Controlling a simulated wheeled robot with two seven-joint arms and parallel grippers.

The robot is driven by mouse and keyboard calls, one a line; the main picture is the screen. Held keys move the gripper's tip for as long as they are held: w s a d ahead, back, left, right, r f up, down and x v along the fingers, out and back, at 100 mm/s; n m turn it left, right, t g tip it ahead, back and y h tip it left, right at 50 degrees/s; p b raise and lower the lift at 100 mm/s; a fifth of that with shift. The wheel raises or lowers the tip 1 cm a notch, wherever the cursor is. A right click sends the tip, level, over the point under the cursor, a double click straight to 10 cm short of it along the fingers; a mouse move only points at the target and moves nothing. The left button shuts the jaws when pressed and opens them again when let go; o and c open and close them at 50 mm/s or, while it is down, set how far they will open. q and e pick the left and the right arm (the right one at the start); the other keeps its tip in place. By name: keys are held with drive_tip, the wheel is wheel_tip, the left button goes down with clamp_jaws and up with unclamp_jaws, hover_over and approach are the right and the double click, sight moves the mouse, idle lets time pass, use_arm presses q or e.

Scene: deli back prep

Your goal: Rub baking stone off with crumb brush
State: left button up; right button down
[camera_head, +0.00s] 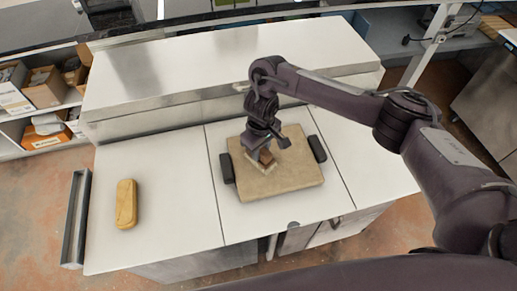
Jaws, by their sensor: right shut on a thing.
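The baking stone (284,183) is a tan square slab lying flat on the white counter, with a dark block at its left side and another at its right. My right gripper (266,148) is over the upper left part of the stone, pointing down. It is shut on the crumb brush (265,157), a small brown block with a pale lower edge. The brush is at the stone's surface; whether its bristles press on it is hard to tell. My arm hides part of the stone's far edge. My left gripper is not in view.
A yellow oblong object (126,204) lies on the left of the counter (165,165). A raised steel ledge (200,70) runs along the back. Shelves with cardboard boxes (45,88) stand at the far left. The counter between the yellow object and the stone is clear.

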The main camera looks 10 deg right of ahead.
drive_tip(key=shift+d, duration=2.15)
drive_tip(key=shift+d, duration=0.1)
drive_tip(key=shift+w+d, duration=0.15)
drive_tip(key=shift+d, duration=1.85)
drive_tip(key=shift+d, duration=0.1)
drive_tip(key=shift+d, duration=2.05)
